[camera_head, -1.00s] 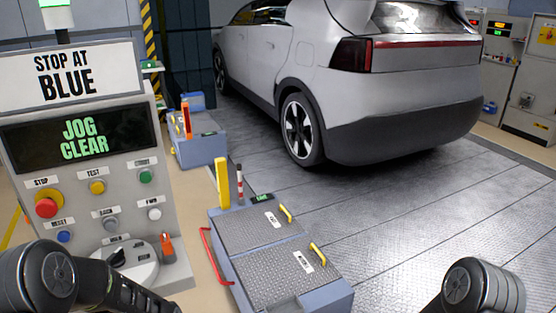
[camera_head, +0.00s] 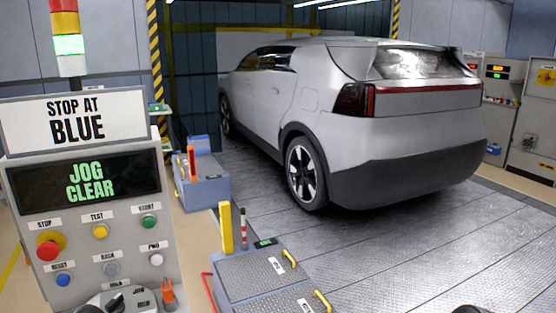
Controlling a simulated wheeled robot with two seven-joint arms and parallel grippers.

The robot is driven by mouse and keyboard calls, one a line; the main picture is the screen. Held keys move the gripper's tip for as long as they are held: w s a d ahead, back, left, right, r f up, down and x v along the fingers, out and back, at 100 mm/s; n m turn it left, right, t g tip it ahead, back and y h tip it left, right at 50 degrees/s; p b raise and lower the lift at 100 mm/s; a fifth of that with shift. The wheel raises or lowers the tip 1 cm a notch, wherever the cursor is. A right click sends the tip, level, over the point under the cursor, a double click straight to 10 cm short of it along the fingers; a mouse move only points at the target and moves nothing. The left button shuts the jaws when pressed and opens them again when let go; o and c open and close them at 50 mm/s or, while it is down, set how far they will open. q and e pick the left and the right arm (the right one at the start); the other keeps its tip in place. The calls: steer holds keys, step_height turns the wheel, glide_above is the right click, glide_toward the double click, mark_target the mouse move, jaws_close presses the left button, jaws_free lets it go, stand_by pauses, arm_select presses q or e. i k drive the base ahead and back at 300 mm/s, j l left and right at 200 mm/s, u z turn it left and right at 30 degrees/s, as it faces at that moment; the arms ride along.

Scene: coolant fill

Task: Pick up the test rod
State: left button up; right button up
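A slim red-and-white striped rod (camera_head: 243,228) with a dark top stands upright at the back of the near blue unit (camera_head: 232,290), beside a yellow post (camera_head: 226,228). An orange upright piece (camera_head: 192,164) stands on the farther blue unit (camera_head: 204,190). No label shows which of these is the test rod.
A control console (camera_head: 90,200) reading "JOG CLEAR" stands at the left, with a lit green stack light (camera_head: 69,44) above. A silver car (camera_head: 390,125) stands on the metal plate floor (camera_head: 400,255). Yellow handles (camera_head: 289,259) rise from the near unit.

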mark_target(242, 210)
steer(key=u, duration=2.6)
steer(key=i+z, duration=0.1)
steer(key=i, duration=0.55)
steer(key=i+j+z, duration=0.1)
steer(key=i, duration=0.6)
steer(key=i+j+z, duration=0.1)
steer(key=i, duration=0.55)
steer(key=i+l+z, duration=0.25)
steer(key=i+z, duration=0.15)
steer(key=i, duration=0.15)
steer(key=i+l+z, duration=0.15)
steer(key=i+z, duration=0.3)
steer(key=i+j+z, duration=0.15)
steer(key=i+z, duration=0.25)
steer(key=i, duration=0.25)
steer(key=i+j+z, duration=0.25)
steer(key=i+z, duration=0.2)
steer(key=i+l+z, duration=0.25)
steer(key=i+z, duration=0.6)
steer(key=i, duration=0.2)
steer(key=i+j+z, duration=0.1)
steer(key=i+z, duration=0.35)
steer(key=i+j+z, duration=0.4)
steer(key=i, duration=0.15)
steer(key=i+z, duration=0.4)
steer(key=i, duration=0.55)
steer(key=z, duration=0.7)
